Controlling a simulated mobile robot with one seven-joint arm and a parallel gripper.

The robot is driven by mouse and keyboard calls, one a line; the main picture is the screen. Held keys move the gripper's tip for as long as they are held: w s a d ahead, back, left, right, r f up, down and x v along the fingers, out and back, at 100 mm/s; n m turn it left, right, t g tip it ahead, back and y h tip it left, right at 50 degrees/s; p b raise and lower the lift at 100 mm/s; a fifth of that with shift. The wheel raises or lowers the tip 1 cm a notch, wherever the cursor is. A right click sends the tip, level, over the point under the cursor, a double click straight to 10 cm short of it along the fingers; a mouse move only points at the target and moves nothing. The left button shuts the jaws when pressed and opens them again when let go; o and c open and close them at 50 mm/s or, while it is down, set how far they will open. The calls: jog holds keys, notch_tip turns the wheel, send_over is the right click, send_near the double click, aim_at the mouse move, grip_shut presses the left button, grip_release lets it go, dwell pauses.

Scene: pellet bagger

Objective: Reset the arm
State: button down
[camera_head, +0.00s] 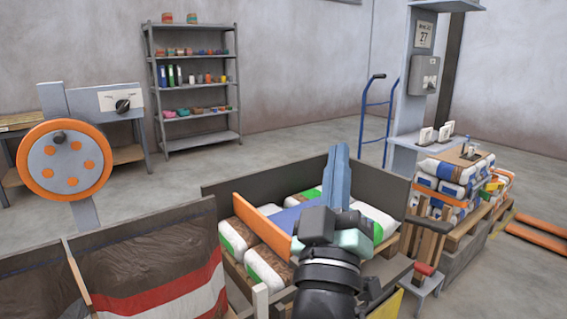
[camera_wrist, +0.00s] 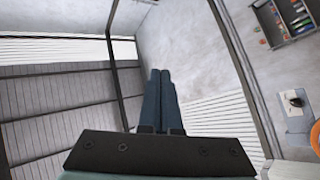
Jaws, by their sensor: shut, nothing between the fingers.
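My gripper (camera_head: 337,172) stands out in front of me in the head view, its long blue fingers pointing up and pressed together. Its black wrist and my arm come up from the bottom of the picture. In the wrist view the two dark blue fingers (camera_wrist: 160,75) lie side by side with nothing between them. From the head camera, the gripper is in front of an open dark-walled crate (camera_head: 307,168) holding several white, green and brown bags (camera_head: 268,264). My arm hides part of the crate and bags.
Shelves (camera_head: 194,85) stand at the back. A blue hand truck (camera_head: 377,107), a grey post (camera_head: 415,90) and stacked bags (camera_head: 452,172) are at right.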

jog(key=s+a+r+m+t+y+p, duration=0.1)
jog(key=s+a+r+m+t+y, duration=0.2)
jog(key=s+r, duration=0.55)
jog(key=s+a+r+m+y+p, duration=0.1)
jog(key=s+a+r+y, duration=0.25)
jog(key=s+r, duration=0.5)
notch_tip(320, 180, up, 22)
jog(key=w+h+p, duration=0.1)
jog(key=p, duration=2)
jog(key=shift+w+a+r, duration=0.2)
jog(key=shift+w+a, duration=0.1)
jog(key=shift+w, duration=0.05)
